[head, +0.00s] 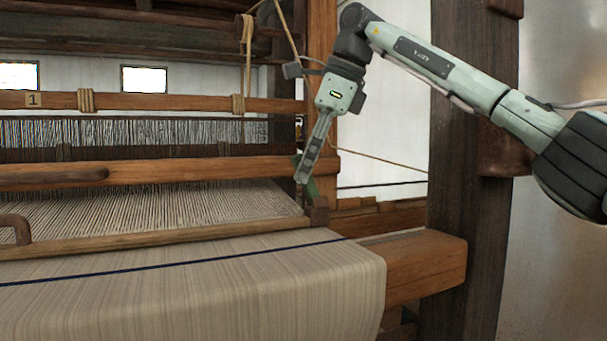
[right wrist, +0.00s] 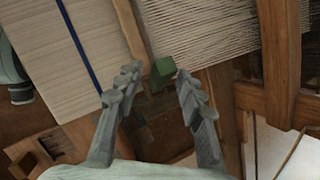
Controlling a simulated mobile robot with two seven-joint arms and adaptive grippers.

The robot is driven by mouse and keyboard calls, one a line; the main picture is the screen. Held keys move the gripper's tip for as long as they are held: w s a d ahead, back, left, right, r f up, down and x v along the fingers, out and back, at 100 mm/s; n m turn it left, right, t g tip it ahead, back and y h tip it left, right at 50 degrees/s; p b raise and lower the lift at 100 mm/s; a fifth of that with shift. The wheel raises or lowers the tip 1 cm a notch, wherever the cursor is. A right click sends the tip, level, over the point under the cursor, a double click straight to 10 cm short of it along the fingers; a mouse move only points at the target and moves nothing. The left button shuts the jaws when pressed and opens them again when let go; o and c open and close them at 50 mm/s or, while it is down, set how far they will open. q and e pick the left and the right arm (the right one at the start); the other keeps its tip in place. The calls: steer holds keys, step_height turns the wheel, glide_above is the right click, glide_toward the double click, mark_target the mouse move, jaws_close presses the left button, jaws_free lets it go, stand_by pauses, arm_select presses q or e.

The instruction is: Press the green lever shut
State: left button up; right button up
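The green lever (head: 312,188) shows in part at the right end of the loom's front beam, beside the cloth edge. It is partly hidden behind my right gripper (head: 303,179), which reaches down to it from above. In the right wrist view a green block (right wrist: 163,67), the lever's visible end, lies in the gap between the fingertips of my right gripper (right wrist: 157,80). The fingers are apart, and I cannot tell whether either one touches the lever. My left gripper is in neither view.
The woven cloth (head: 200,290) with a dark blue stripe hangs over the front. Warp threads (head: 150,208) run behind it under wooden beams (head: 190,170). A thick wooden post (head: 460,200) and a side beam (head: 425,265) stand to the right of the gripper.

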steer(key=shift+x, duration=1.3)
steer(key=shift+c, duration=1)
steer(key=shift+w, duration=0.1)
jaws_close()
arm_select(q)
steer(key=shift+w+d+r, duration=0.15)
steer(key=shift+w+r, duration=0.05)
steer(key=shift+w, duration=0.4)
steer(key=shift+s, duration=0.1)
